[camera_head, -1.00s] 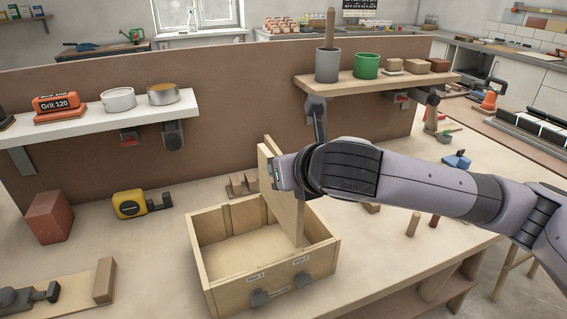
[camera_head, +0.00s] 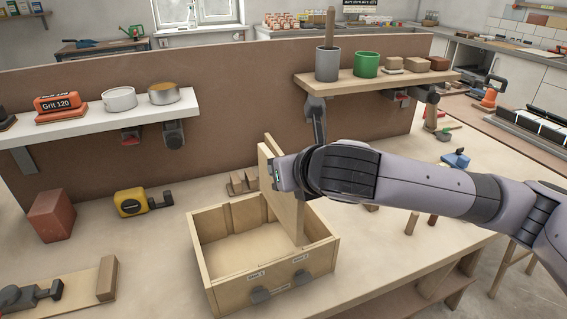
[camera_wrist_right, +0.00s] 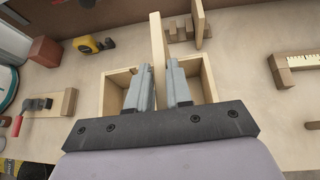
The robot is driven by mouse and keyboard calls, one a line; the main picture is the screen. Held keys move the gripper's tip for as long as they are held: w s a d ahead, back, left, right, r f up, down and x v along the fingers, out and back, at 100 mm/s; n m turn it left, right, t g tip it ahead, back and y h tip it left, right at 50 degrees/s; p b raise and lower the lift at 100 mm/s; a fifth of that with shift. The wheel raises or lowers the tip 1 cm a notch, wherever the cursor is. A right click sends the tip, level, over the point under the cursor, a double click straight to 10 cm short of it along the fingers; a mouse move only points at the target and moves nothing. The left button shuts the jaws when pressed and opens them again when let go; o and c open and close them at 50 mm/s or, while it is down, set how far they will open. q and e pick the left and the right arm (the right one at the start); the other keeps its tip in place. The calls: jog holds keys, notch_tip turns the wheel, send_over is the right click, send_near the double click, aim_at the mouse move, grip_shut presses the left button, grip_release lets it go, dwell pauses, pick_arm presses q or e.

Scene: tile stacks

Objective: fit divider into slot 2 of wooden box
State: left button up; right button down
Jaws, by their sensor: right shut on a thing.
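The wooden box (camera_head: 222,283) stands open on the bench, with labels for slot 1 (camera_head: 256,275) and slot 2 (camera_head: 300,259) on its front wall. The divider (camera_head: 291,212) is a flat wooden board standing nearly upright over the right part of the box. Its lower front corner is by the front wall near the slot 2 label; I cannot tell whether its edge is in the groove. My right gripper (camera_head: 282,174) is shut on the divider's upper part. In the right wrist view the divider (camera_wrist_right: 158,50) lies between the fingers (camera_wrist_right: 160,88). My left gripper is not in view.
Small wooden blocks (camera_head: 240,183) sit behind the box. A yellow tape measure (camera_head: 131,203) and a red-brown block (camera_head: 50,216) lie to the left. A white shelf (camera_head: 95,121) and a wooden shelf (camera_head: 385,82) hang on the back panel. The bench left of the box has free room.

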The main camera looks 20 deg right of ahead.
aim_at(302, 223)
jog(key=shift+f+b, duration=2.75)
jog(key=shift+f, duration=3)
jog(key=c, duration=1)
grip_release()
jog(key=shift+o, duration=0.2)
jog(key=v, duration=0.5)
jog(key=shift+s+r+p, duration=0.25)
jog(key=shift+p, duration=0.05)
jog(key=shift+v, duration=0.75)
jog(key=shift+f, duration=0.1)
